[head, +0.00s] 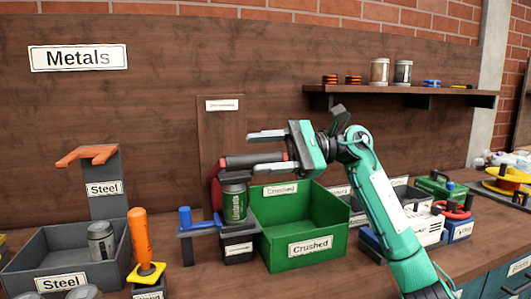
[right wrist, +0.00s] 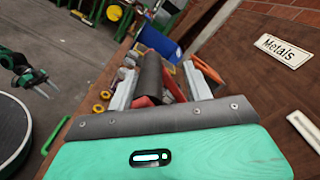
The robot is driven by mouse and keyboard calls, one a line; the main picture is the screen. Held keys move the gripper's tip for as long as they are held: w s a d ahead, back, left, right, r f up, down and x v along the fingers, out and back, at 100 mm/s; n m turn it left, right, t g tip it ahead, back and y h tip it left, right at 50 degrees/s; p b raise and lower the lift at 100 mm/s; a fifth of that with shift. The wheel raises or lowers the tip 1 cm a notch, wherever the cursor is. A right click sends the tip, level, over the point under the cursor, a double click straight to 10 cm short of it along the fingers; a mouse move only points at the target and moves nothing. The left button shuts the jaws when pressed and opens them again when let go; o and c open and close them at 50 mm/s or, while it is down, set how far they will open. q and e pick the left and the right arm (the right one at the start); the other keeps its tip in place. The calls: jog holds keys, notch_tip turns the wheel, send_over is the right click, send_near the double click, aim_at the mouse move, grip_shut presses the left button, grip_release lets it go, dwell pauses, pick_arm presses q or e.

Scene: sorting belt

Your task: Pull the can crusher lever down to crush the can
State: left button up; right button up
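The can crusher has a red lever (head: 216,188) with a dark grip (head: 246,160), raised above a green can (head: 234,203). The can stands upright and uncrushed on the crusher's dark base (head: 238,244). My right gripper (head: 258,151) is open, with one finger above the grip and one at its lower side. In the right wrist view the dark grip (right wrist: 150,80) lies between the two spread fingers, with a gap visible. My left gripper (right wrist: 46,88) shows only at the left of the right wrist view, open, empty and away from the crusher.
A green Crushed bin (head: 310,248) stands right of the crusher. A grey Steel bin (head: 62,262), with a grey can (head: 101,240), is at left. An orange-handled tool (head: 140,240) and a blue-handled clamp (head: 186,222) stand between. A shelf (head: 400,91) is above right.

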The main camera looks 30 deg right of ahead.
jog(key=shift+r, duration=0.1)
pick_arm(q)
jog(key=shift+w+a+r+t, duration=0.15)
jog(key=shift+w+r+t, duration=0.35)
jog(key=shift+r+t, duration=0.15)
pick_arm(e)
jog(key=v, duration=1.4)
jog(key=shift+a, duration=0.1)
